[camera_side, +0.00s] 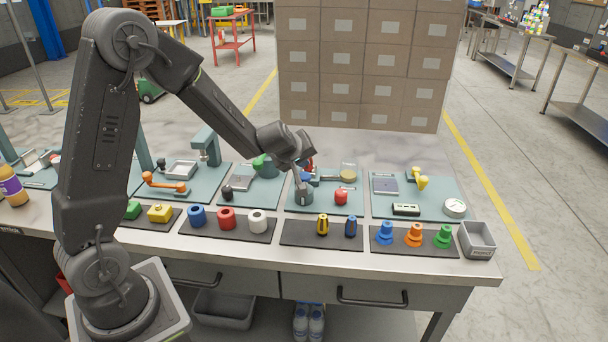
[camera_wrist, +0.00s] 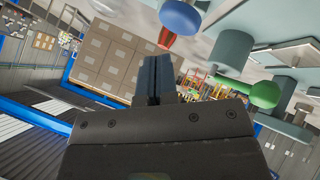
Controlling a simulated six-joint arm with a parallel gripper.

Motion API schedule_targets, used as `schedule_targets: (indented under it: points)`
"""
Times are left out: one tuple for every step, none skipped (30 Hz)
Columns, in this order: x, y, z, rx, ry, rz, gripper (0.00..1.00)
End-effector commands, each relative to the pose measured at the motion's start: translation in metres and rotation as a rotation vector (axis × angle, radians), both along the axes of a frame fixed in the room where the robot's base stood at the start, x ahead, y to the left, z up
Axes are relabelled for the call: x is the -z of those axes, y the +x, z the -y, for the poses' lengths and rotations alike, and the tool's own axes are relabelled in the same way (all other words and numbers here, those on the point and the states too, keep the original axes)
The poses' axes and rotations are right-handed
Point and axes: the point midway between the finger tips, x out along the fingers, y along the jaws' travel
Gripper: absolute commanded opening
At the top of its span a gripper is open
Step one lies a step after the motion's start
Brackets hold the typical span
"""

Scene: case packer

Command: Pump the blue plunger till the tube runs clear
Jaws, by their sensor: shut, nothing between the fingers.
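In the wrist view a round blue knob (camera_wrist: 182,17) is at the top, right of my shut fingers (camera_wrist: 156,80). The fingers are together and hold nothing.
A red knob (camera_side: 341,196) stands close to the right of my gripper. A green knob (camera_side: 263,162) is to the left, on the neighbouring station. A mat with yellow and blue pieces (camera_side: 322,226) lies in front. A grey bin (camera_side: 477,240) sits at the right bench end.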

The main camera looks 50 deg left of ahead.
Motion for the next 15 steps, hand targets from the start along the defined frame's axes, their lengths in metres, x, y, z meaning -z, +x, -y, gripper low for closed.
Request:
schedule_targets:
  points:
    - [-0.006, 0.000, 0.001, 0.000, 0.000, 0.003, 0.00]
    - [-0.009, 0.000, 0.001, 0.000, 0.000, 0.003, 0.00]
    - [-0.013, 0.000, 0.001, 0.001, -0.001, 0.003, 0.00]
    - [-0.016, 0.000, 0.000, 0.000, -0.002, 0.003, 0.00]
    - [-0.019, 0.000, 0.001, -0.001, -0.002, 0.004, 0.00]
    - [-0.022, 0.000, 0.001, 0.001, -0.002, 0.004, 0.00]
    - [-0.025, 0.000, 0.001, 0.000, -0.001, 0.004, 0.00]
    - [-0.028, 0.000, 0.001, 0.000, -0.001, 0.004, 0.00]
    - [-0.032, 0.001, 0.001, 0.000, 0.000, 0.005, 0.00]
    - [-0.035, 0.000, 0.001, 0.000, 0.000, 0.003, 0.00]
    - [-0.037, 0.000, 0.001, 0.000, 0.000, 0.003, 0.00]
    - [-0.039, 0.000, 0.001, 0.000, 0.000, 0.002, 0.00]
    - [-0.041, 0.000, 0.000, 0.001, -0.001, 0.003, 0.00]
    - [-0.042, 0.000, 0.000, 0.000, -0.001, 0.002, 0.00]
    - [-0.044, 0.000, 0.000, 0.001, -0.002, 0.002, 0.00]
